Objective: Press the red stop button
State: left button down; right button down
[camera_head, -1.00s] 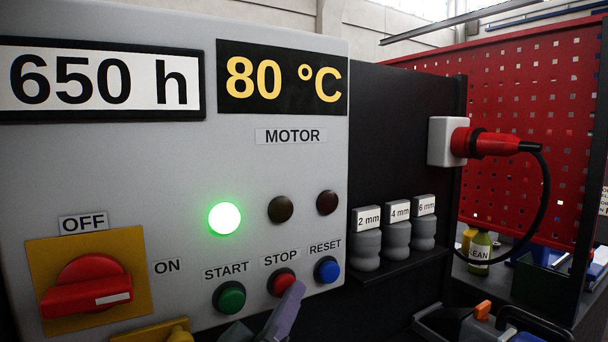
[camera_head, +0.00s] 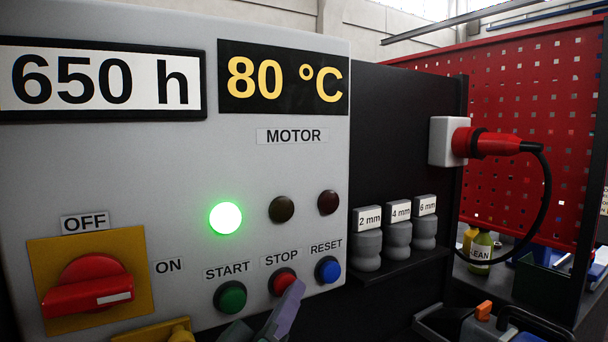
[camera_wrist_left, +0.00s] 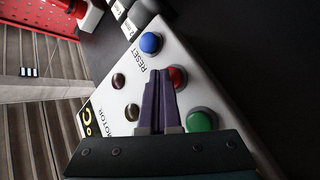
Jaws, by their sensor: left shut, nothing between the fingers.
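The red stop button (camera_head: 282,281) sits under the STOP label on the grey control panel (camera_head: 150,180), between the green start button (camera_head: 230,297) and the blue reset button (camera_head: 327,269). My left gripper (camera_head: 299,288) is shut and empty, its purple fingertips in front of the stop button and overlapping its lower right edge. In the left wrist view the shut fingers (camera_wrist_left: 158,80) point beside the red button (camera_wrist_left: 177,78), partly covering it. I cannot tell whether they touch it. The green motor lamp (camera_head: 225,218) is lit. My right gripper is not in view.
A red rotary switch (camera_head: 88,285) on a yellow plate is at the panel's lower left. Several grey containers (camera_head: 367,250) stand on a shelf to the right. A red plug (camera_head: 490,143) with a black cable sits in a socket farther right.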

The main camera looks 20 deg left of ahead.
pick_arm(q)
jog(key=shift+w+a, duration=0.15)
jog(key=shift+a, duration=0.1)
jog(key=shift+d+r, duration=0.1)
jog(key=shift+s+d, duration=0.2)
dwell(0.4)
jog(key=s+d+p, duration=0.1)
jog(key=s+d, duration=0.2)
jog(key=d, duration=0.1)
jog(key=shift+s+d, duration=0.35)
jog(key=shift+d, duration=0.05)
dwell(0.7)
